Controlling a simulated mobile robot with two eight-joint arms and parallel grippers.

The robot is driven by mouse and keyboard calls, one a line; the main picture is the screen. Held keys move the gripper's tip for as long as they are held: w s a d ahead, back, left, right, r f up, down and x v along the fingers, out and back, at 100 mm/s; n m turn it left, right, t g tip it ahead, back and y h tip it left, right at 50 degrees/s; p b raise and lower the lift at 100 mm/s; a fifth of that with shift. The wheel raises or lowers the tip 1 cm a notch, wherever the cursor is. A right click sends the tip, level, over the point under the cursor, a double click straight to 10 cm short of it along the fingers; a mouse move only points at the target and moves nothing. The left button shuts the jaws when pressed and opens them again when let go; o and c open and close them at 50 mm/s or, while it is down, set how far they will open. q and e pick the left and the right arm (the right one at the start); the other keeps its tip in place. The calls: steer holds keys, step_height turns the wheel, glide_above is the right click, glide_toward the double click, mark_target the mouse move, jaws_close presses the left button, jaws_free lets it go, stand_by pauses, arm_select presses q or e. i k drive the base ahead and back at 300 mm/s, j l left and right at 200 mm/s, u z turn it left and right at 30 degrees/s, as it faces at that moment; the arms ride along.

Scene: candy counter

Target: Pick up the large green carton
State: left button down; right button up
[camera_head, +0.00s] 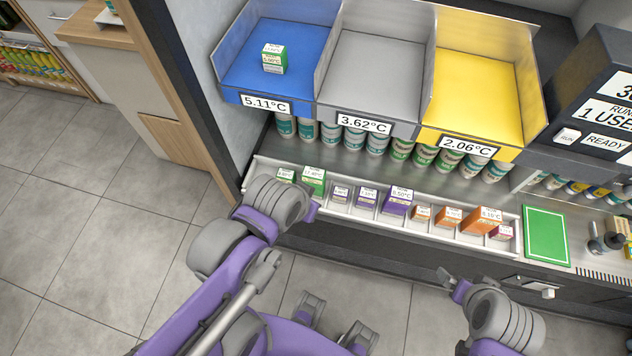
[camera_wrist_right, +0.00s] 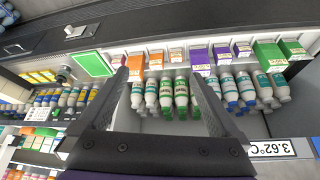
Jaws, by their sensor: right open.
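The large green carton (camera_head: 314,182) stands upright in the left part of the white divided tray (camera_head: 375,222), right beside a smaller green carton (camera_head: 286,176). In the right wrist view the large green carton (camera_wrist_right: 269,56) shows at the right, beyond the fingers. My left arm's end (camera_head: 285,208) is just in front of the tray's left part, below the green cartons; its fingers are not clear. My right gripper (camera_head: 455,288) is in front of the tray's right part, well away from the green cartons. In its wrist view the right gripper (camera_wrist_right: 162,92) is open, with nothing held between its fingers.
The tray also holds purple (camera_head: 397,201) and orange (camera_head: 483,219) cartons. Several bottles (camera_head: 377,144) stand behind it under the blue (camera_head: 250,72), grey (camera_head: 372,75) and yellow (camera_head: 478,95) bins. A green-and-white carton (camera_head: 274,59) sits in the blue bin. A green mat (camera_head: 545,235) lies right of the tray.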

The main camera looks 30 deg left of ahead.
mark_target(315, 176)
steer(key=k+j+u, duration=0.1)
steer(key=k+j, duration=0.15)
steer(key=k+j+u, duration=0.1)
steer(key=k+j, duration=0.15)
steer(key=j, duration=0.15)
steer(key=u, duration=1.35)
